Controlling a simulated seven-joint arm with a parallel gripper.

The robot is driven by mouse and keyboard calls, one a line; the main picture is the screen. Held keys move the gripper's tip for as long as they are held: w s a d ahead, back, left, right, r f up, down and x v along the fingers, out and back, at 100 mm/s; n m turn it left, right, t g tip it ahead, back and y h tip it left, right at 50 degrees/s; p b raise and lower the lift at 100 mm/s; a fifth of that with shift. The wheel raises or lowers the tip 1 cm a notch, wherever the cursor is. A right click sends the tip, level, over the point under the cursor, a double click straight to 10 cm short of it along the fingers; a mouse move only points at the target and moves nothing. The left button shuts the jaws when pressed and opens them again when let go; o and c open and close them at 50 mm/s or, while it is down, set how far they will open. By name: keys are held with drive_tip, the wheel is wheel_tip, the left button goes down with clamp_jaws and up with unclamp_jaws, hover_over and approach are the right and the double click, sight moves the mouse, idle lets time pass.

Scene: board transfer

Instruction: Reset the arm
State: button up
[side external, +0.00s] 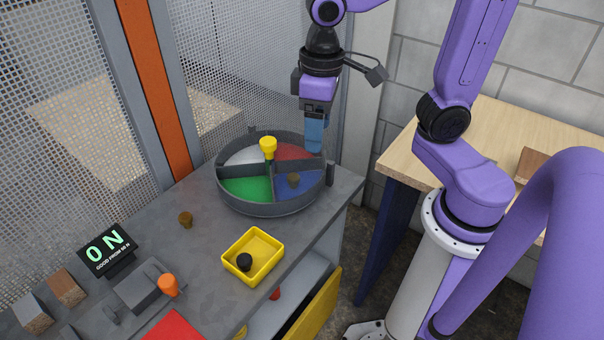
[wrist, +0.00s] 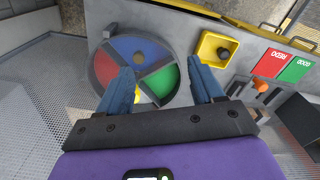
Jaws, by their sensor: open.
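My gripper (side external: 314,137) is above the back right rim of a round grey tray (side external: 270,208) split into white, red, green and blue sectors. In the wrist view its two blue fingers stand wide apart, so my gripper (wrist: 163,85) is open, with nothing held between them. A yellow knob (side external: 268,147) stands at the tray's middle; in the wrist view it is partly hidden by a finger. A brown peg (side external: 293,180) is in the blue sector and also shows in the wrist view (wrist: 139,57).
A yellow box (side external: 262,262) holds a black peg (side external: 244,261). Another brown peg (side external: 186,219) stands on the grey bench. A display (side external: 105,250) reads "0 N". An orange-knobbed device (side external: 168,285) and a red pad (side external: 174,327) are near the front. A yellow-fronted drawer (side external: 312,312) is open. Mesh panels stand behind.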

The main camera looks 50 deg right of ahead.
drive_tip(key=s+d+f+n, duration=0.2)
drive_tip(key=s+n, duration=0.2)
drive_tip(key=s, duration=0.2)
drive_tip(key=s+d+f+n, duration=0.1)
drive_tip(key=s+f+n, duration=0.1)
drive_tip(key=s+n, duration=0.3)
wheel_tip(320, 180, up, 10)
drive_tip(key=m, duration=1.7)
hover_over(269, 141)
wheel_tip(269, 141, down, 18)
drive_tip(key=shift+r, duration=0.15)
clamp_jaws()
